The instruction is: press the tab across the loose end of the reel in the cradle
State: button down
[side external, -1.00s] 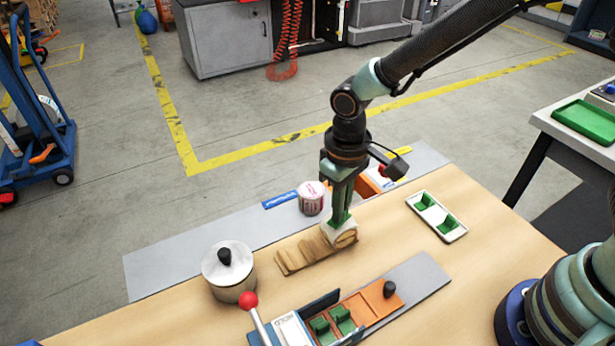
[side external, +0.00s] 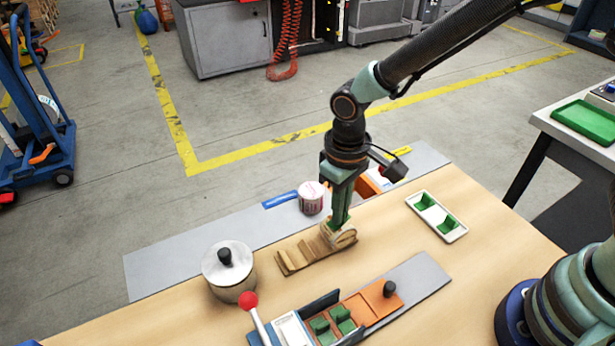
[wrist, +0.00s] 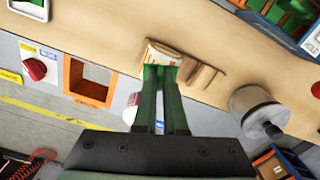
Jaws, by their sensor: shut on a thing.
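A pale reel with a wooden-looking end face (side external: 345,238) sits at the right end of the wooden cradle (side external: 297,256) on the bench. In the wrist view the reel (wrist: 165,50) is just beyond the fingertips. My gripper (side external: 339,224) points straight down at the top of the reel. In the wrist view my gripper (wrist: 160,74) is shut on a small green tab (wrist: 152,72), mostly hidden between the fingers. The tab is at or against the reel's surface; I cannot tell how firmly it touches. The loose end cannot be made out.
A white tray (side external: 458,233) with green pieces lies to the right. A lidded metal pot (side external: 229,285) stands left. An orange holder (side external: 367,303) with green pieces and a red-knobbed lever (side external: 248,300) are in front. A pink-and-white roll (side external: 311,198) stands behind.

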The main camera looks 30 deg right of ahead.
jog(key=c, duration=0.9)
grip_release()
notch_tip(320, 180, up, 12)
jog(key=s+d+r+m+t, duration=0.1)
jog(key=s+d+r+t, duration=0.1)
jog(key=d, duration=0.4)
jog(key=s+d+r+m+t, duration=0.1)
jog(key=s+d+r, duration=0.1)
jog(key=d, duration=0.4)
jog(key=s+d+r+m+t, duration=0.1)
jog(key=s+d+r+t, duration=0.1)
jog(key=d, duration=0.5)
jog(key=shift+r+m+t, duration=0.3)
jog(key=shift+r, duration=0.05)
